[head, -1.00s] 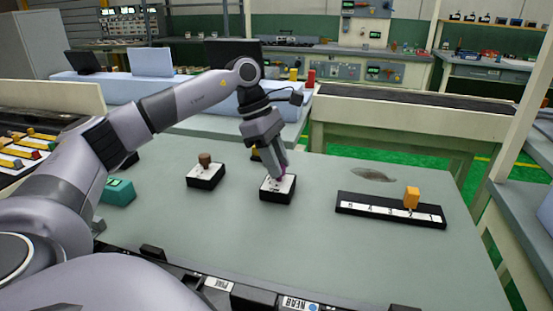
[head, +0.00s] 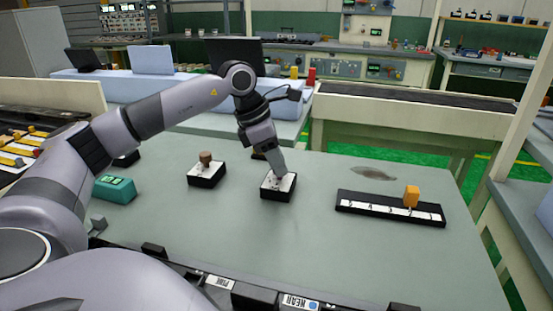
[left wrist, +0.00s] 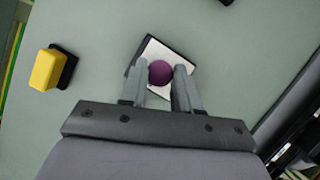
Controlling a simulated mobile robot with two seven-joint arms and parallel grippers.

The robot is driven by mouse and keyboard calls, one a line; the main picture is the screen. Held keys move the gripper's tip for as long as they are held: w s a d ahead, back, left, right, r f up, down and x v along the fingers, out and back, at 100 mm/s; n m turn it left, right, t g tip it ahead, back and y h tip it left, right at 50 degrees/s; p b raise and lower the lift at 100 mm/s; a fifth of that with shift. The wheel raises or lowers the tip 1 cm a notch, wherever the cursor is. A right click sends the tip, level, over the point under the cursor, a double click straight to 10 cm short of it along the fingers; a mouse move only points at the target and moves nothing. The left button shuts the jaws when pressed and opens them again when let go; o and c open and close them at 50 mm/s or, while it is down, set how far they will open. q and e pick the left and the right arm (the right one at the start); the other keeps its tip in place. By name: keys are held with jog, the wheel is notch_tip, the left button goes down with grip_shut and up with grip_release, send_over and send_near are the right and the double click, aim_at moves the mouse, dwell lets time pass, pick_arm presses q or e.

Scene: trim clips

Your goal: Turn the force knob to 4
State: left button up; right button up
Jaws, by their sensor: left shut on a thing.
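My left gripper (head: 280,176) reaches down onto a small black box with a white top plate (head: 278,193) in the middle of the table. In the left wrist view its two fingers are shut on a round purple knob (left wrist: 160,72), one finger on each side. The white plate (left wrist: 153,50) shows around the knob, turned at an angle. In the head view the fingers hide the knob. I cannot read its marks or which setting it points to. My right gripper is not in view.
A similar box with a brown knob (head: 205,158) stands to the left. A black slider strip with numbers and an orange handle (head: 411,196) lies to the right. A teal box (head: 115,189) is at the left. A yellow block (left wrist: 47,70) shows in the left wrist view.

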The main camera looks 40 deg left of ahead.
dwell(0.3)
pick_arm(q)
jog(key=o, duration=1.1)
jog(key=shift+c, duration=0.2)
jog(key=shift+r, duration=0.15)
jog(key=v, duration=0.7)
jog(key=shift+s, duration=0.1)
